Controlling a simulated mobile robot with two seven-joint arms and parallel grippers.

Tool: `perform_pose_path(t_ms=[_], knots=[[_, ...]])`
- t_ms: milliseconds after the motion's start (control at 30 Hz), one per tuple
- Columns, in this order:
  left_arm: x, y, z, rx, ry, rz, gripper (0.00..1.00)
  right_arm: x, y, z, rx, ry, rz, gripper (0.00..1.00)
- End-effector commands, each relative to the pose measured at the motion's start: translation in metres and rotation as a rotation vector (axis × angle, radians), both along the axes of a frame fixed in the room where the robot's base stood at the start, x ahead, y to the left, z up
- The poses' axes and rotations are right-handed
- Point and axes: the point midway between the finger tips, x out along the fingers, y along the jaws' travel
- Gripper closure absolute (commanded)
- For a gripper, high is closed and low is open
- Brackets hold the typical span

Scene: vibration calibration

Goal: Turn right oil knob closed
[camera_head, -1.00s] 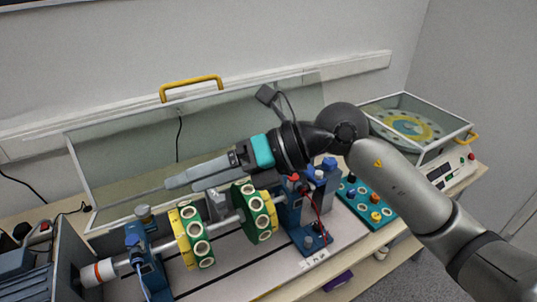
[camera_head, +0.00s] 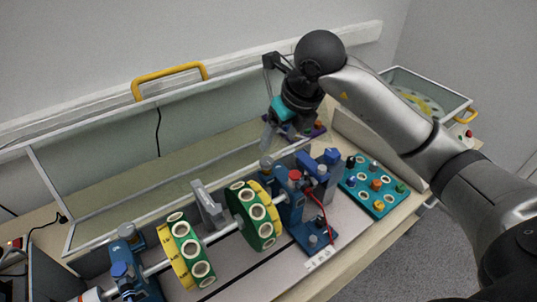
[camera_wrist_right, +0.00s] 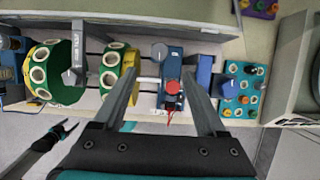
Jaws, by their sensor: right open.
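The right oil knob is a small grey knob on top of the right blue bearing block; it shows in the head view (camera_head: 266,163) and in the right wrist view (camera_wrist_right: 160,52). My right gripper (camera_head: 267,142) points down just above it. In the right wrist view, the two open fingers (camera_wrist_right: 160,66) lie either side of the knob, with no clear contact. The knob's exact turn angle is too small to tell. My left gripper shows only as a dark shape with teal in the right wrist view (camera_wrist_right: 62,132), and its jaws are unclear.
Two green-and-yellow discs (camera_head: 178,250) sit on the shaft left of the block. A red-topped part (camera_head: 295,176) with a red cable stands close to its right. A teal board (camera_head: 370,188) lies further right. The raised clear cover (camera_head: 50,190) stands behind.

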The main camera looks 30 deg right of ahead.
Motion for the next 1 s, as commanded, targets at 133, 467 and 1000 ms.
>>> perform_pose_path(t_ms=[133,467,1000], knots=[[0.002,0.000,0.001,0.001,-0.002,0.000,0.26,0.012,0.003,-0.033,0.003,0.005,-0.001,0.26],[0.014,-0.001,0.003,-0.002,-0.022,0.001,0.26,0.034,0.006,-0.082,0.003,0.000,0.000,0.26],[0.013,0.000,0.003,-0.002,-0.021,0.001,0.26,0.038,0.006,-0.092,0.001,-0.001,0.003,0.35]])
